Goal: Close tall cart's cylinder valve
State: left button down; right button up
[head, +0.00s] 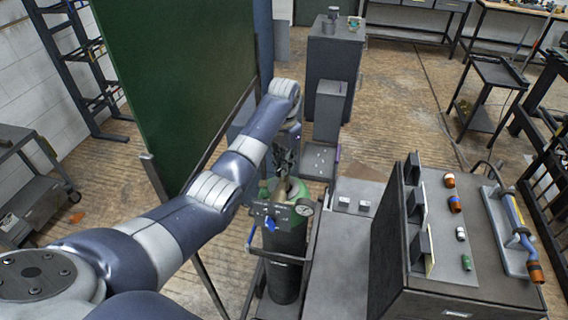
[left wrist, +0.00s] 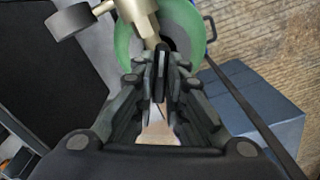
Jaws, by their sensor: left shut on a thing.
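A dark gas cylinder (head: 285,270) with a green shoulder stands upright in a dark cart frame (head: 312,245). The green shoulder also shows in the left wrist view (left wrist: 127,48). A round gauge (head: 304,207) and a blue knob (head: 270,225) sit at the cylinder's top. My left gripper (head: 284,182) reaches down onto the valve from above. In the left wrist view its fingers (left wrist: 161,62) are shut on the cylinder valve at the brass-coloured fitting (left wrist: 142,20). The fingers hide most of the gripped part. My right gripper is not in view.
A green panel (head: 175,80) stands close to the left of my arm. A grey bench (head: 465,285) with small coloured parts and a pipe is at the right. A dark cabinet (head: 332,75) stands behind.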

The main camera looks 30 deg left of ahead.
pick_arm(q)
jog(key=m, duration=0.5)
jog(key=shift+w+r+m, duration=0.1)
jog(key=shift+r+m, duration=0.05)
jog(key=shift+m, duration=0.15)
jog(key=m, duration=0.5)
jog(key=shift+m, duration=0.4)
jog(key=c, duration=1.7)
grip_release()
jog(key=shift+o, duration=0.2)
notch_tip(320, 180, up, 12)
